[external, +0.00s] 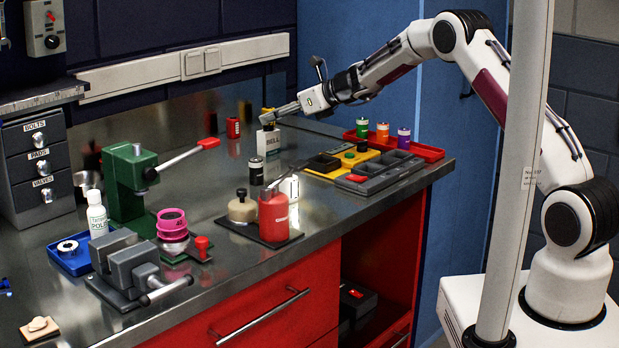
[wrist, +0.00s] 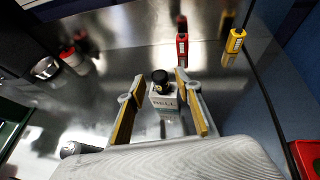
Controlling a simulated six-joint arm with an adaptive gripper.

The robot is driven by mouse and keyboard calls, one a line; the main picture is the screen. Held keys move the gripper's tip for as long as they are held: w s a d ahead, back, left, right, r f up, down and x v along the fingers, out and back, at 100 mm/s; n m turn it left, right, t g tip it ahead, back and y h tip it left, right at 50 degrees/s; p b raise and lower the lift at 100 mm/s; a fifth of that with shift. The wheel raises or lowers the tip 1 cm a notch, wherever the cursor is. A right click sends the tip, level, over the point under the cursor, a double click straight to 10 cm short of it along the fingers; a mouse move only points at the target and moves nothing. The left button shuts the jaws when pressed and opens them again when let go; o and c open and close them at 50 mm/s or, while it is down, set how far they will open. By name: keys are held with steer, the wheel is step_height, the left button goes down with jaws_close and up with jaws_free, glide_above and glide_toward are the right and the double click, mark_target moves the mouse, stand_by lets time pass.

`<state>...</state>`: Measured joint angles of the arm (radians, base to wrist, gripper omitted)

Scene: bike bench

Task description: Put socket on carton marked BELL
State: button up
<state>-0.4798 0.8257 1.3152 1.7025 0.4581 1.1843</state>
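The pale carton marked BELL (external: 268,143) stands upright on the metal bench; in the wrist view, the carton (wrist: 163,101) shows between my fingers. A small dark, round-topped piece (wrist: 159,77), which looks like the socket, appears at the carton's top. A brassy bit shows under it. I cannot tell whether it rests on the carton or hangs just above it. My gripper (wrist: 159,80) is open, with clear gaps between both fingers and the dark piece. In the external view, my gripper (external: 269,118) is just above the carton, and its tips hide part of the top.
A dark cylinder (external: 256,171) stands in front. The yellow tray (external: 322,171) and red tray (external: 428,152) lie right. The green press (external: 132,185) stands left.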

steer(key=v, duration=1)
steer(key=shift+s+d, duration=0.25)
steer(key=shift+r, duration=0.15)
steer(key=shift+r, duration=0.1)
stand_by(0.6)
steer(key=s+d+r+n+g+h, duration=0.1)
steer(key=s+d+r+n, duration=0.4)
steer(key=s+d+n, duration=0.3)
steer(key=s+d+r+n+g+h, duration=0.15)
steer(key=s+d+r+n, duration=0.3)
steer(key=s+d, duration=0.5)
steer(key=s+d+f+n+h, duration=0.2)
steer(key=s+d+n, duration=0.2)
steer(key=s+d, duration=0.3)
steer(key=s+d+f+n+h, duration=0.2)
steer(key=s+d+n+h, duration=0.1)
steer(key=s+d, duration=0.5)
steer(key=s+d+f+n+t+h, duration=0.1)
steer(key=s+d+f+n+h, duration=0.1)
steer(key=s+d+n, duration=0.3)
steer(key=s+d+h, duration=0.1)
steer(key=s+d, duration=0.2)
